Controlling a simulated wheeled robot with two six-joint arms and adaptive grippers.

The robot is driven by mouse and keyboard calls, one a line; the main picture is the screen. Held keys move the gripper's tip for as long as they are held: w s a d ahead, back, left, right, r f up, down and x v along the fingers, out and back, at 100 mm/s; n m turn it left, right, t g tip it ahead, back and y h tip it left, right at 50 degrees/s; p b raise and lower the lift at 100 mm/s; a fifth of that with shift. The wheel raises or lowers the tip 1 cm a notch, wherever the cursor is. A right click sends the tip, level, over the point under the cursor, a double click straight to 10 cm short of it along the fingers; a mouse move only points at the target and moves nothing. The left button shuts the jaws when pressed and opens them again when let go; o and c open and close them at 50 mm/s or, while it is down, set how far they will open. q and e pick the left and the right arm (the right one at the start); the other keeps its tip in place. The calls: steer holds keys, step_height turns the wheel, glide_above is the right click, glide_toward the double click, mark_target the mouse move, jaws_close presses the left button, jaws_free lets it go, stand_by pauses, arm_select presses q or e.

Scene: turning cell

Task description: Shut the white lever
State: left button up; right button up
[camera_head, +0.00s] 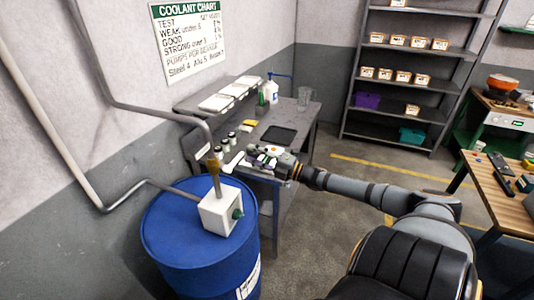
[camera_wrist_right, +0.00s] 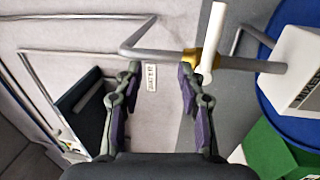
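The white lever (camera_head: 233,161) sticks out to the right from a brass valve (camera_head: 214,166) on the grey pipe above the blue drum. In the right wrist view the white lever (camera_wrist_right: 212,38) stands crosswise to the pipe, beside the brass valve (camera_wrist_right: 197,62). My right gripper (camera_head: 262,160) is to the right of the lever in the head view, apart from it. In the right wrist view my right gripper (camera_wrist_right: 159,70) has its fingers spread with nothing between them; the lever is past the right-hand finger's tip. My left gripper is not in view.
A white box (camera_head: 220,210) with a green knob sits on the blue drum (camera_head: 180,240) under the valve. A grey bench (camera_head: 290,135) with bottles and trays stands behind my gripper. Grey pipes (camera_head: 165,105) run along the wall.

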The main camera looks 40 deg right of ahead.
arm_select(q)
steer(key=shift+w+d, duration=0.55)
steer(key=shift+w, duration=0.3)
arm_select(e)
steer(key=shift+s+d+f, duration=1)
steer(key=shift+s+d, duration=0.2)
steer(key=shift+d, duration=0.05)
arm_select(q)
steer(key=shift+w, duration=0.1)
arm_select(e)
steer(key=shift+s, duration=0.1)
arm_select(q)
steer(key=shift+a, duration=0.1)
arm_select(e)
steer(key=shift+s+r, duration=0.1)
